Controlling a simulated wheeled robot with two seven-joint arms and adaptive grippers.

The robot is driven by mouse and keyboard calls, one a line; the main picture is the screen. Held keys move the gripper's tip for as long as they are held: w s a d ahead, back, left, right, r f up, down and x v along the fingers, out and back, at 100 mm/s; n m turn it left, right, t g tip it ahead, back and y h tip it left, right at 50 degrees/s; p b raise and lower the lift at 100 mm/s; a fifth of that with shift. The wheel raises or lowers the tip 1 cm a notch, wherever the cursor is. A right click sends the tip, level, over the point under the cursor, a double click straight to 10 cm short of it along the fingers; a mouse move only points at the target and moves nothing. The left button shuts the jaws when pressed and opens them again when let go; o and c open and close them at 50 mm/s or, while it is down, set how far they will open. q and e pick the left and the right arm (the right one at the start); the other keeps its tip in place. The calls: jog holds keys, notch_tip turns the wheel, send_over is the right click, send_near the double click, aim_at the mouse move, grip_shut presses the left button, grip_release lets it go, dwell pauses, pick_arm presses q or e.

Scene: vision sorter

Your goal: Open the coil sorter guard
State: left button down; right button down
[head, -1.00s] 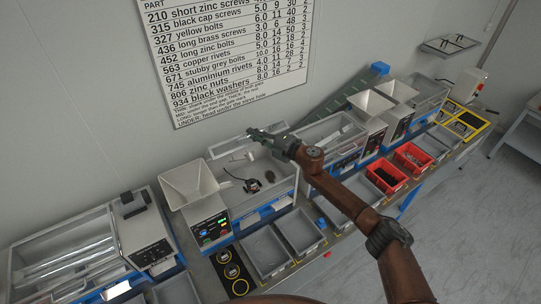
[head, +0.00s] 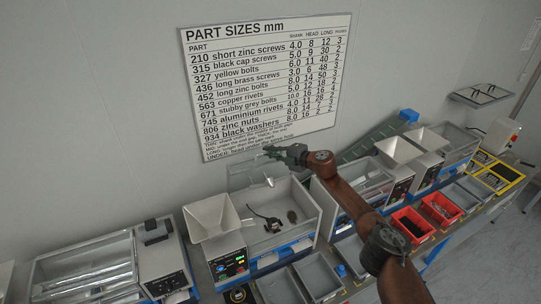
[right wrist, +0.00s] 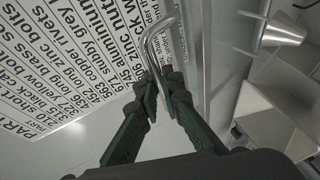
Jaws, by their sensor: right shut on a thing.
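The coil sorter (head: 312,222) is the machine with a pale hopper (head: 210,219) and an open bed. Its clear guard (head: 243,174) stands raised, steeply tilted, at the back of the bed. My right gripper (head: 272,151) is at the guard's upper edge. In the right wrist view my right gripper (right wrist: 157,78) is shut on the guard's bent metal handle (right wrist: 151,41). A dark coiled part (head: 271,223) and a small dark lump (head: 292,216) lie in the bed. My left gripper is not in view.
A part sizes board (head: 265,85) hangs on the wall behind my right gripper. Other sorters stand either side, one with a closed clear cover (head: 85,270). Red bins (head: 412,226) and grey bins (head: 318,278) line the bench front.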

jog(key=shift+w+a+r, duration=0.15)
jog(key=shift+w+a, duration=0.05)
jog(key=shift+w, duration=0.05)
dwell(0.4)
jog(key=c, duration=2.1)
grip_release()
jog(key=shift+d, duration=0.1)
jog(key=shift+s+d, duration=0.1)
jog(key=v, duration=1.1)
jog(key=shift+s+d+r, duration=0.15)
jog(key=shift+r, duration=0.15)
